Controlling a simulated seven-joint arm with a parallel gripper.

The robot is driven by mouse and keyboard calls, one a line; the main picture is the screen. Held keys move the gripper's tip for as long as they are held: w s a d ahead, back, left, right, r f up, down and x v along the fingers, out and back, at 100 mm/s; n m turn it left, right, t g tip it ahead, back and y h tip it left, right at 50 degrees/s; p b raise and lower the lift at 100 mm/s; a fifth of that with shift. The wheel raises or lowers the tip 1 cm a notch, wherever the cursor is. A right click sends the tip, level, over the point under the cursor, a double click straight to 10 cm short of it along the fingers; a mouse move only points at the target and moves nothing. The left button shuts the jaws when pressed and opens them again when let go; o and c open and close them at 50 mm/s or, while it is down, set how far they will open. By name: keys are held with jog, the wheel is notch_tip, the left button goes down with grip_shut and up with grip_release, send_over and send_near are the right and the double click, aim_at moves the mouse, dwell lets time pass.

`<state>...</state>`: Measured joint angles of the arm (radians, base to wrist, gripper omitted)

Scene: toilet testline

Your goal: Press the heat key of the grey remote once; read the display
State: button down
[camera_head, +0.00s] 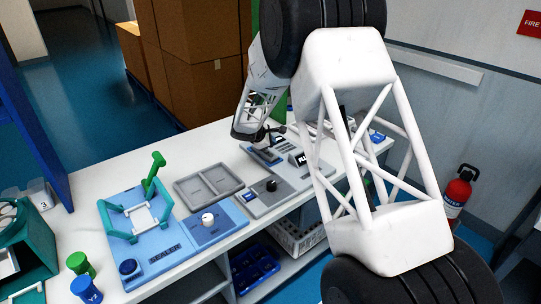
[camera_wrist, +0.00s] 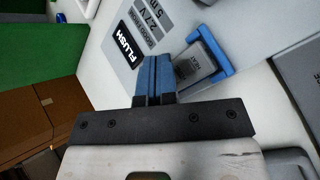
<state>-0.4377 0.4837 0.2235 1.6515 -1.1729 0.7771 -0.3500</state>
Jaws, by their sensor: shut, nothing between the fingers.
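My gripper (camera_wrist: 157,62) is shut, its two blue fingers together with nothing between them. In the wrist view its tips are just left of a small grey unit (camera_wrist: 198,66) with dark lettering, too small to read surely, held in a blue frame (camera_wrist: 226,54). This unit looks like the grey remote. Its keys and any display are not clear, and part of it is hidden by the fingers. I cannot tell whether the tips touch it. In the head view my gripper (camera_head: 262,138) is low over the grey board (camera_head: 285,173) at the back of the bench.
A black FLUSH label (camera_wrist: 127,45) and grey labels (camera_wrist: 153,22) lie beside the fingers. On the bench are a two-part grey tray (camera_head: 208,184), a board with a black knob (camera_head: 270,186) and a blue sealer (camera_head: 150,245) with a green lever. My arm covers the right side.

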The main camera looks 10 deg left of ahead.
aim_at(271, 155)
jog(key=shift+f, duration=1.25)
jog(key=shift+f, duration=0.85)
dwell(2.4)
jog(key=shift+r, duration=0.85)
jog(key=shift+r, duration=0.1)
jog(key=shift+r, duration=2.45)
